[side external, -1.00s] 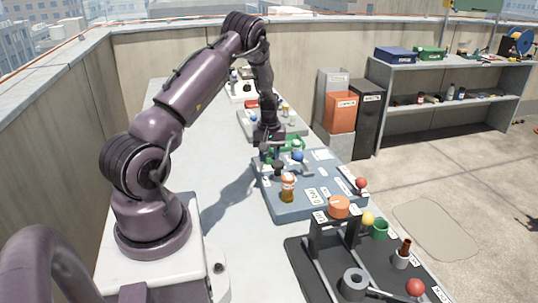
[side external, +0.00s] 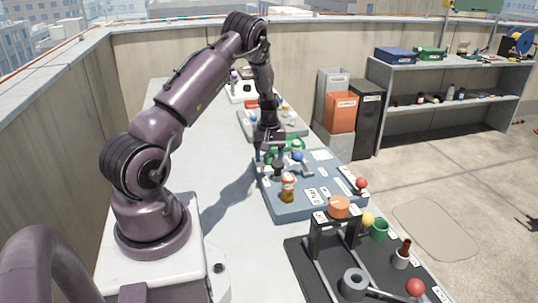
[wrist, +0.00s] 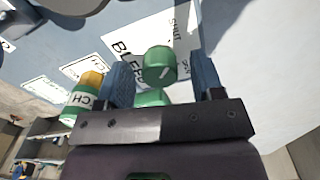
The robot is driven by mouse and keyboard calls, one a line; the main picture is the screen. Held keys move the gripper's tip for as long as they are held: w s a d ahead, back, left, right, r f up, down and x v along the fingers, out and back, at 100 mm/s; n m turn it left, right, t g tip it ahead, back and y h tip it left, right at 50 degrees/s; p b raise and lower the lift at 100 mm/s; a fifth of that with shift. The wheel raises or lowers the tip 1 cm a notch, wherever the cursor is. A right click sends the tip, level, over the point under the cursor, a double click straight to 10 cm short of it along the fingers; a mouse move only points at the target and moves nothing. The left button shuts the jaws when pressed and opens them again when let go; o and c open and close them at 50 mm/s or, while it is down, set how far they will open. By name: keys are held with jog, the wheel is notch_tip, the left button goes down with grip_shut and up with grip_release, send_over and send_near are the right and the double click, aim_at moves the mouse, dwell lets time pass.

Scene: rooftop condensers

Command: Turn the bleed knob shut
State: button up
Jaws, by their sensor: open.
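In the wrist view, a green round knob (wrist: 159,64) with a white pointer mark sits on a white label plate (wrist: 125,42) printed with BLEED, SHUT and OPEN. The mark's exact setting is hard to read. My gripper (wrist: 160,78) is open, with one blue finger on each side of the knob and visible gaps between. A second green piece (wrist: 152,97) below the knob is partly hidden by my gripper. In the side view, my gripper (side external: 268,157) is over the far left part of the blue-grey panel (side external: 285,212), and the knob cannot be made out clearly.
An orange bottle (side external: 287,188) and a blue ball-topped part (side external: 298,157) stand on the panel. A dark board (side external: 300,262) with several fittings lies nearer. The bench at left is clear.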

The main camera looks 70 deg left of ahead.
aim_at(269, 155)
notch_tip(269, 155, up, 13)
dwell(0.5)
dwell(0.3)
jog(key=s+d+r+m+t, duration=0.2)
jog(key=d+r+m, duration=0.3)
jog(key=d, duration=0.6)
jog(key=s+d+r+m+t, duration=0.1)
jog(key=s+d+r+m, duration=0.4)
jog(key=d, duration=0.7)
jog(key=s+d+r+m+t, duration=0.2)
jog(key=d+r+m, duration=0.4)
jog(key=d, duration=0.6)
jog(key=shift+s+d+r+t, duration=0.3)
jog(key=shift+s+r, duration=0.35)
jog(key=shift+s, duration=0.15)
